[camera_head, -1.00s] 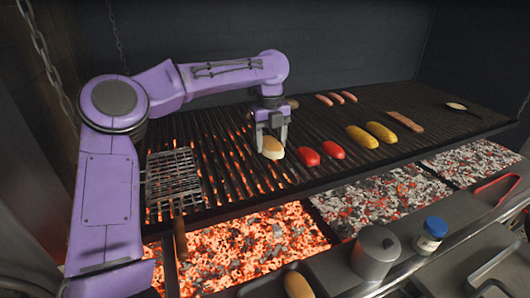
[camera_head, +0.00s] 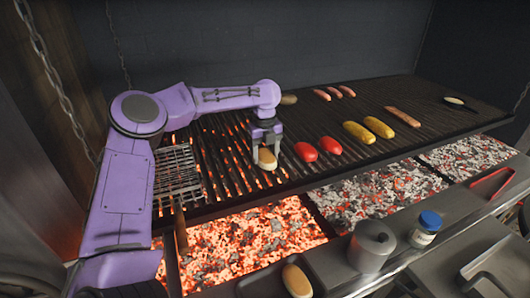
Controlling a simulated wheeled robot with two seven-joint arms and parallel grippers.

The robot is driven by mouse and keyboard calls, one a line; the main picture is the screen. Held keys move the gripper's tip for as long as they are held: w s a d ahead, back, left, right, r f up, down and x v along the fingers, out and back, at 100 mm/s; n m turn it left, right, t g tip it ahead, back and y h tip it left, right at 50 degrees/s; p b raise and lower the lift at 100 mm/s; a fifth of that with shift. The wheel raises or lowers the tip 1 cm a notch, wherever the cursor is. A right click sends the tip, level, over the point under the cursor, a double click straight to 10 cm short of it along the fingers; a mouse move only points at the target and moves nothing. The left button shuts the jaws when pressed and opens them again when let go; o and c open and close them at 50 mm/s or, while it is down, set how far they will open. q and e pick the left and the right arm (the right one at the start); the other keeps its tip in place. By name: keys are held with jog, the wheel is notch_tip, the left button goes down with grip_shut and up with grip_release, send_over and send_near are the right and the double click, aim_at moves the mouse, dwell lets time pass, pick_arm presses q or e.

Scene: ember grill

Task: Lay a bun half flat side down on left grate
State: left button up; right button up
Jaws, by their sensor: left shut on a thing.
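My left gripper (camera_head: 266,155) is shut on a bun half (camera_head: 267,161) over the left grate (camera_head: 228,182), near its front. The bun's tan-brown side faces the camera, and its far side is hidden. It hangs low at the bars, but I cannot tell whether it touches them. Another bun piece (camera_head: 289,99) lies at the back of the grate, partly behind my arm. A third bun piece (camera_head: 297,280) is in the tray at the front edge. My right gripper is out of view.
Two red peppers (camera_head: 306,151) lie just right of the bun, with yellow corn-like pieces (camera_head: 368,131) beyond and sausages (camera_head: 335,92) behind. A wire basket (camera_head: 177,170) lies on the left. Glowing coals (camera_head: 258,240) lie below. A metal canister (camera_head: 372,246) and a jar (camera_head: 426,229) stand in front.

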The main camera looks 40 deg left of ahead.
aim_at(265, 154)
pick_arm(q)
jog(key=o, duration=1)
jog(key=shift+f, duration=0.1)
notch_tip(265, 154, up, 12)
jog(key=shift+s+r, duration=0.1)
jog(key=shift+r, duration=0.15)
